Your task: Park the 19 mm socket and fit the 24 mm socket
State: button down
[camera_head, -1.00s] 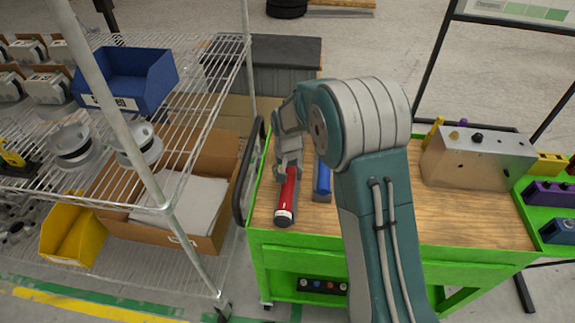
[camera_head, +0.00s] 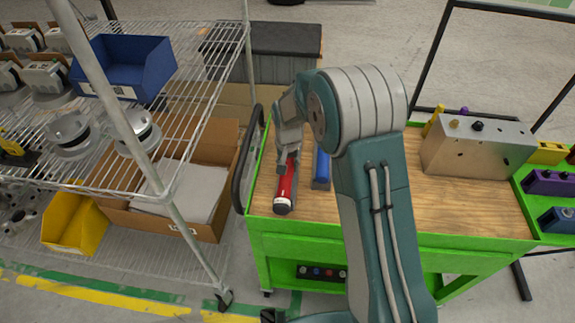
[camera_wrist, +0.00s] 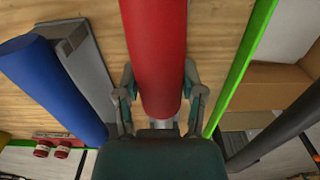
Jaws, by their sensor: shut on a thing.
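My gripper (camera_head: 287,163) is at the left end of the cart top, shut around a red cylindrical tool (camera_head: 285,190) with a white band and a dark end. In the wrist view, the fingers of my gripper (camera_wrist: 160,88) lie on both sides of the red tool (camera_wrist: 156,45). A blue cylindrical tool (camera_head: 321,170) lies just right of it, and also shows in the wrist view (camera_wrist: 48,85). I cannot tell whether the red tool touches the cart top. No socket can be made out by size.
The green cart (camera_head: 400,240) has a wooden top with a metal block (camera_head: 478,150) at right. Yellow and purple holders (camera_head: 550,183) stand beyond it. A wire shelf (camera_head: 200,100) stands close on the left.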

jog(key=shift+w+r, duration=0.1)
jog(key=shift+r, duration=3.35)
jog(key=s+d+r+n, duration=0.1)
jog(key=d+n, duration=0.1)
jog(key=d, duration=1.3)
jog(key=d+r+n, duration=0.2)
jog(key=d, duration=1.2)
jog(key=shift+s+f, duration=0.2)
jog(key=shift+f, duration=4.15)
jog(key=shift+r, duration=2.8)
